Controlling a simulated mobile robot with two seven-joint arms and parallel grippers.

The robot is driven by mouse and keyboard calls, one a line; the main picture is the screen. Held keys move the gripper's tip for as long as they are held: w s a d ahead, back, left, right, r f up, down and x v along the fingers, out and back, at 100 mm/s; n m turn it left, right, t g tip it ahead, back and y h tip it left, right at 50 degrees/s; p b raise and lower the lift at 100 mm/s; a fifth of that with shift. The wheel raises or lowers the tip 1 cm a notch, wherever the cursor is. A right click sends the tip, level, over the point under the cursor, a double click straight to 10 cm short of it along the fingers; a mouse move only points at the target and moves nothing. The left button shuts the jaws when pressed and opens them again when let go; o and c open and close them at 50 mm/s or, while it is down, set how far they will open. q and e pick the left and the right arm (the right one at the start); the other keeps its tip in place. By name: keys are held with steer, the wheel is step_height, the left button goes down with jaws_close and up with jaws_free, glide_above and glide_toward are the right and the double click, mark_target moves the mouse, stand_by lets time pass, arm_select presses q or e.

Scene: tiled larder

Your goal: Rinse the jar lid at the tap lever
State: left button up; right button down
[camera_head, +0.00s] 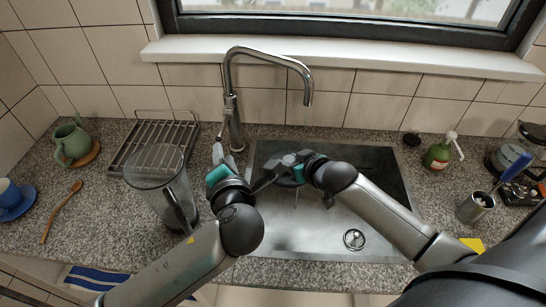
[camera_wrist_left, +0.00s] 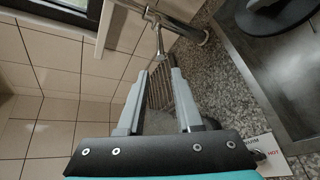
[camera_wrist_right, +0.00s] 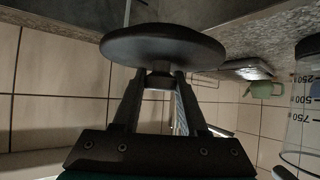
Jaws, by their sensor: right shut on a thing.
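The jar lid (camera_wrist_right: 162,47) is a dark round disc with a small knob. My right gripper (camera_wrist_right: 160,80) is shut on the knob. In the head view this gripper (camera_head: 272,178) is over the sink's left part, mostly covering the lid (camera_head: 289,183). The chrome tap (camera_head: 232,105) stands behind the sink, its spout above and slightly right of the lid. Its lever (camera_wrist_left: 159,42) shows beyond the fingertips in the left wrist view. My left gripper (camera_wrist_left: 158,75) is open, fingers apart, pointing at the lever. In the head view it (camera_head: 218,155) is just beside the tap's base.
The steel sink (camera_head: 385,185) has free room at right. A clear measuring jug (camera_head: 155,175) stands close to my left arm, with a wire rack (camera_head: 150,135) behind. A green soap bottle (camera_head: 437,157) and a metal cup (camera_head: 475,207) stand right of the sink.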

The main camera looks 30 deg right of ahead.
arm_select(q)
steer(key=shift+n, duration=0.3)
steer(key=c, duration=0.3)
steer(key=shift+n, duration=0.5)
steer(key=shift+c, duration=0.8)
steer(key=n, duration=0.5)
steer(key=shift+d+r+h, duration=0.25)
steer(key=shift+r+h, duration=0.05)
jaws_close()
step_height(320, 180, up, 3)
steer(key=n+g+h, duration=0.2)
steer(key=n, duration=1.8)
steer(key=n+h, duration=0.1)
steer(key=n, duration=1.5)
glide_above(221, 137)
steer(key=f, duration=0.2)
steer(key=shift+f, duration=1.45)
